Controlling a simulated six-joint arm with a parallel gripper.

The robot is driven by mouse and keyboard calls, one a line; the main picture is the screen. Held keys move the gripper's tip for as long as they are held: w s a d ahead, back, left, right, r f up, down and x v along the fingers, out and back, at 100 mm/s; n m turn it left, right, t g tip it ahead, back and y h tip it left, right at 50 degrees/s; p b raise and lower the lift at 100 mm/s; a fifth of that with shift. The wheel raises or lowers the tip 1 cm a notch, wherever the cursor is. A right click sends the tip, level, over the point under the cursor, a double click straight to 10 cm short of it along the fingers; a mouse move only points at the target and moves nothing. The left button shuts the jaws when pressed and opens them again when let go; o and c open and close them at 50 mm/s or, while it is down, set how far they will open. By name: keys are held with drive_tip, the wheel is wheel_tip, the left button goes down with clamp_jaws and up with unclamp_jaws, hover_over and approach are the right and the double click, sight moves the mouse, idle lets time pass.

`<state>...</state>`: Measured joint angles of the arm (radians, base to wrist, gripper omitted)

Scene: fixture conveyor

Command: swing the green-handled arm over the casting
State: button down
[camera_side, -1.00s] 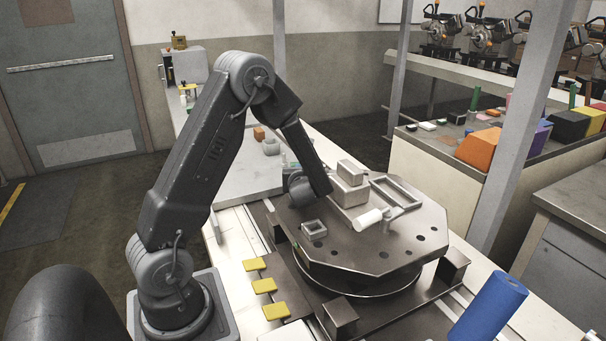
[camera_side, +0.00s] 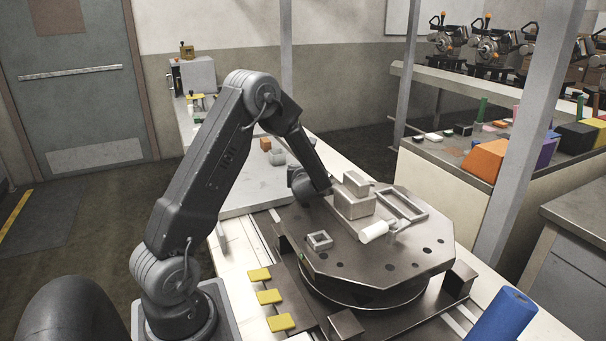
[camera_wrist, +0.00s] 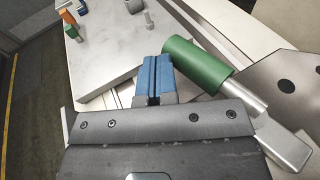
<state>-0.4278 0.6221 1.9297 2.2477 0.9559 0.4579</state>
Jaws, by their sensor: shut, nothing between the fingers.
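The green handle (camera_wrist: 197,62) is a cylinder on a flat metal arm (camera_wrist: 285,145) in the wrist view. The arm runs from the handle to the lower right. My gripper (camera_wrist: 155,68), with blue fingers, is shut and empty just left of the handle; I cannot tell whether it touches. In the side view my own wrist hides the handle and fingertips. A stepped grey block (camera_side: 353,203), likely the casting, sits on the dark octagonal plate (camera_side: 350,262). The green-handled arm's position over it cannot be made out.
The plate also carries a white-handled piece (camera_side: 374,232), a rectangular frame (camera_side: 402,206) and a small square socket (camera_side: 319,240). Yellow pads (camera_side: 269,297) lie at the front left. A pale slab (camera_wrist: 105,45) lies beyond my fingers.

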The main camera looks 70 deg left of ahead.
drive_tip(key=shift+w+a+m+t+h, duration=0.25)
drive_tip(key=shift+w+a+m+t, duration=0.1)
drive_tip(key=shift+w+t, duration=0.15)
drive_tip(key=shift+w+a+m+t+h, duration=0.3)
drive_tip(key=shift+w+m+t, duration=0.1)
drive_tip(key=shift+w, duration=0.15)
drive_tip(key=s+r, duration=0.3)
drive_tip(key=s, duration=1.1)
drive_tip(key=s+d+r+n+g+y, duration=0.2)
drive_tip(key=s+d+r+n+g, duration=0.25)
drive_tip(key=n, duration=0.35)
drive_tip(key=s+d+r+n+h, duration=0.1)
drive_tip(key=d+n+h, duration=0.4)
drive_tip(key=d, duration=0.6)
drive_tip(key=s+d+r+n+t+h, duration=0.1)
drive_tip(key=d+r+n+h, duration=0.2)
drive_tip(key=d, duration=0.9)
drive_tip(key=s+d+r+n+h, duration=0.1)
drive_tip(key=d+r+n+h, duration=0.1)
drive_tip(key=d+n+h, duration=0.5)
drive_tip(key=d+n, duration=0.1)
drive_tip(key=d, duration=0.4)
drive_tip(key=shift+s+d+t, duration=0.25)
drive_tip(key=shift+s+t, duration=0.1)
